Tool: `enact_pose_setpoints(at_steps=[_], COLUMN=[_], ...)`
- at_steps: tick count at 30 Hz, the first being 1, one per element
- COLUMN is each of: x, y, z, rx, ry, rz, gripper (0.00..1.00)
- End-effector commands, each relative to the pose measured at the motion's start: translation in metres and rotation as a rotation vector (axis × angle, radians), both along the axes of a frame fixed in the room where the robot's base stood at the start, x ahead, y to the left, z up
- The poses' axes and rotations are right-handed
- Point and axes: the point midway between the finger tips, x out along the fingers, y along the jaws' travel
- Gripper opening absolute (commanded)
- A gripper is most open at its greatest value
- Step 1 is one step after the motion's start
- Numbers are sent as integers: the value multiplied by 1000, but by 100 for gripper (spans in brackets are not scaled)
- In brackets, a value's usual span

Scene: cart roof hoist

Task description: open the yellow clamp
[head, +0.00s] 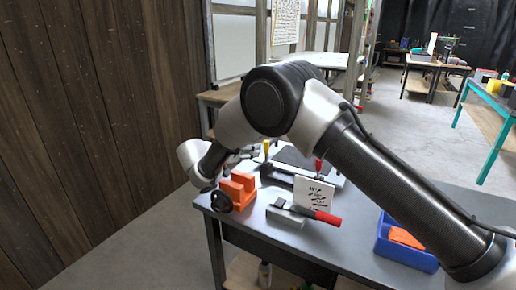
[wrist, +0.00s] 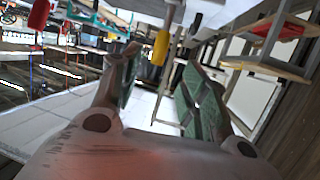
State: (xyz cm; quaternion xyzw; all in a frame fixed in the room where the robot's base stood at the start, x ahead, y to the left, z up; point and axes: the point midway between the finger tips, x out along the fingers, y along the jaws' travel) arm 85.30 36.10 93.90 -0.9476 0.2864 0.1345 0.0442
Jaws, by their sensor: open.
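The yellow clamp shows by its yellow handle (head: 266,147) in the head view, at the back left of the workbench. In the wrist view the yellow handle (wrist: 160,47) hangs from a dark screw, between the fingertips in the picture. No contact with either finger is visible. My gripper (wrist: 160,68) is open and empty, with a green-padded finger on each side. In the head view my arm partly hides the gripper, close to the yellow handle. The rest of the yellow clamp is hard to make out.
A red-handled clamp (head: 318,165) stands behind a white card (head: 314,195). An orange vise (head: 238,190) with a black knob is at the bench's left corner. A red-handled tool (head: 327,218) lies in front. A blue bin (head: 405,258) is at right. A wooden wall (head: 100,120) bounds the left.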

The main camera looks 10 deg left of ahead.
Motion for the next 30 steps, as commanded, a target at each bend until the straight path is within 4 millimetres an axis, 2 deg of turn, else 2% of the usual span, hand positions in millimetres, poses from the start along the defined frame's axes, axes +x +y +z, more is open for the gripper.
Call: enact_pose_setpoints(at_steps=[3,6,15,17,20,22,23,30], x=[-14,-20,-23,-22,-13,-2,3,48], y=[10,14,15,14,3,-11,-18,-83], z=[5,7,8,8,8,10,12,32], rx=[1,0,0,0,1,3,5,31], ry=[1,0,1,1,1,-1,-3,-22], rz=[1,0,-1,-3,-22,-47,-58,-169], gripper=[44,44,44,33,15,2,0,0])
